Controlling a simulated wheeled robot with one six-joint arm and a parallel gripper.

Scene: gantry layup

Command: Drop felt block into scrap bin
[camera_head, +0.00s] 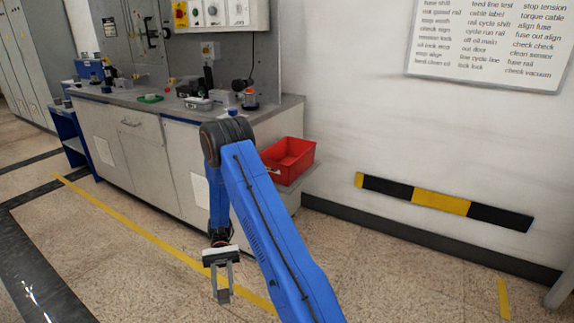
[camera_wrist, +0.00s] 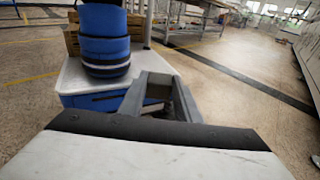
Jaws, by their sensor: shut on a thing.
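My gripper (camera_head: 222,293) hangs low over the speckled floor in the head view, pointing down, with a pale body and two grey fingers. It is shut on a small grey thing between the fingertips, which I take for the felt block; its outline is hard to tell from the fingers. In the wrist view the grey fingers (camera_wrist: 152,92) reach out past the pale body. A red open bin (camera_head: 288,158), likely the scrap bin, sits at the right end of the workbench, well above and to the right of the gripper. Its inside is partly visible.
A long grey workbench (camera_head: 150,160) with cabinets runs along the wall, with tools and small trays on top. A blue shelf (camera_head: 75,145) stands at its left end. A yellow floor line (camera_head: 150,230) runs before it. The floor near the gripper is clear.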

